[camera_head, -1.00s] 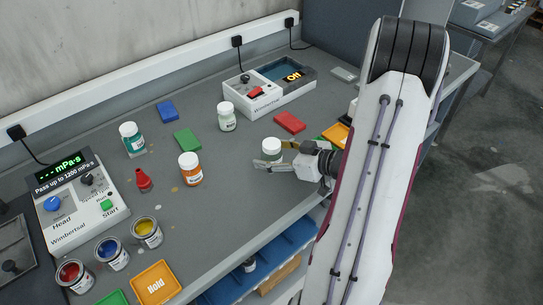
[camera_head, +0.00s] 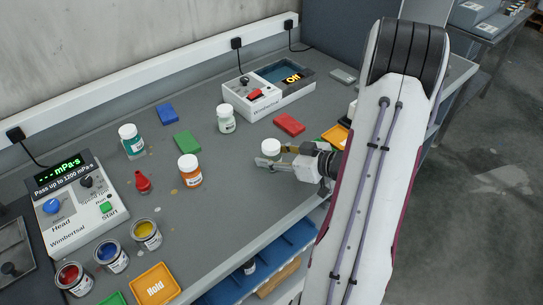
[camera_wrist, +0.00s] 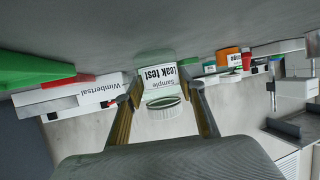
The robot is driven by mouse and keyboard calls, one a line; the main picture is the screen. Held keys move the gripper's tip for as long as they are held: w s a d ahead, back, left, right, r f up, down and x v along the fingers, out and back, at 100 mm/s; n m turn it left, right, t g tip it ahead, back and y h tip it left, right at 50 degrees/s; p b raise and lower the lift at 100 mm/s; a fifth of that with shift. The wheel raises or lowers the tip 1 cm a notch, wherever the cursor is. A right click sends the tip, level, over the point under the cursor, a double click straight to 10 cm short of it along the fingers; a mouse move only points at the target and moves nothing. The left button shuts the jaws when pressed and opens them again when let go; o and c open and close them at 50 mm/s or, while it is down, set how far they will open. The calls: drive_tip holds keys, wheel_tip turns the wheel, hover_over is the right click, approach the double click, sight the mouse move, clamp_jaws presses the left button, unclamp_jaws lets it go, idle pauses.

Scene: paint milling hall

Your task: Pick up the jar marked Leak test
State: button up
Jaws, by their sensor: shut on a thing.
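The jar marked Leak test (camera_wrist: 158,78) is clear with a white ribbed lid, and its label reads "Sample Leak test" upside down in the wrist view.
A white-lidded jar (camera_head: 226,118), an orange jar (camera_head: 190,170) and a teal jar (camera_head: 132,140) stand to the left. A red block (camera_head: 289,124) lies behind my gripper. The Wimbertsal bath (camera_head: 268,92) is at the back. An orange tray (camera_head: 155,285) lies front left.

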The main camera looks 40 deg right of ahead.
drive_tip(key=shift+r, duration=4.85)
